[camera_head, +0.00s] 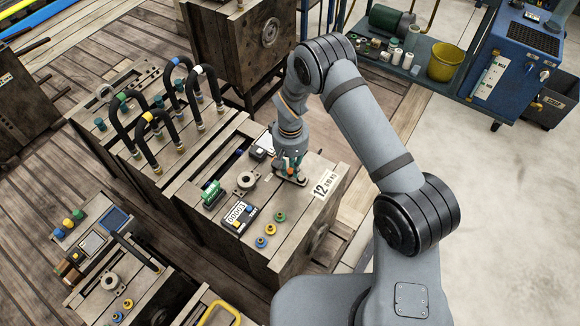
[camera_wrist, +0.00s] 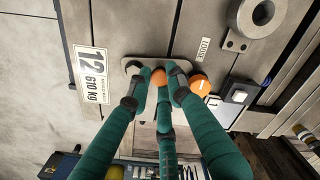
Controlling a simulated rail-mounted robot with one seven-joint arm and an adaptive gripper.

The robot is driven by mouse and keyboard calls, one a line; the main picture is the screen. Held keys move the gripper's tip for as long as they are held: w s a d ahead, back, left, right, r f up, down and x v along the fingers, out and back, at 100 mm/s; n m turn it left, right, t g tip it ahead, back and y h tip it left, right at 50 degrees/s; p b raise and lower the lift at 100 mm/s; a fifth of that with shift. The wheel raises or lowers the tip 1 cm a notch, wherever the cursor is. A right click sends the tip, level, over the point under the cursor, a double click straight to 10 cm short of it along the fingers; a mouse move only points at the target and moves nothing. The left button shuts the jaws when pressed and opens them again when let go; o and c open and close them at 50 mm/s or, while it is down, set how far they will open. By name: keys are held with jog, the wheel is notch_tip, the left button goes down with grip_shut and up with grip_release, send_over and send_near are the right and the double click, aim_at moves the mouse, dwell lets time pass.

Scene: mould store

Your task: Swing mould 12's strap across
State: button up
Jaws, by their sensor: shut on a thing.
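Mould 12 (camera_head: 300,222) is a large grey-brown block with a white "12" label (camera_head: 324,184), also readable in the wrist view (camera_wrist: 91,75). Its strap (camera_wrist: 133,65) is a short grey bar with rounded ends, lying flat on the top near the label. An orange knob (camera_wrist: 158,77) stands on the strap. My gripper (camera_wrist: 158,88), with teal fingers, is shut around this knob; the fingers hide part of it. A second orange knob (camera_wrist: 200,84) with a white line sits beside the strap's right end. A "LOOSE" plate (camera_wrist: 203,49) is just above. In the head view my gripper (camera_head: 290,166) covers most of the strap.
A grey ring (camera_wrist: 257,17) and a switch box (camera_wrist: 238,92) are close by on the top. A counter box (camera_head: 237,213) and coloured knobs (camera_head: 270,229) stand farther left. A neighbouring mould carries black hoses (camera_head: 170,118). Open floor (camera_head: 500,200) lies right.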

aim_at(291, 169)
grip_shut()
jog(key=shift+f, duration=0.1)
jog(key=shift+w+d+f+m+b, duration=0.1)
jog(key=shift+w+f+m+b, duration=0.1)
jog(key=shift+m+b, duration=0.4)
jog(key=shift+r+b, duration=0.2)
jog(key=shift+b, duration=0.3)
jog(key=o, duration=0.7)
grip_release()
jog(key=shift+r, duration=0.1)
jog(key=shift+o, duration=0.6)
notch_tip(291, 169, up, 12)
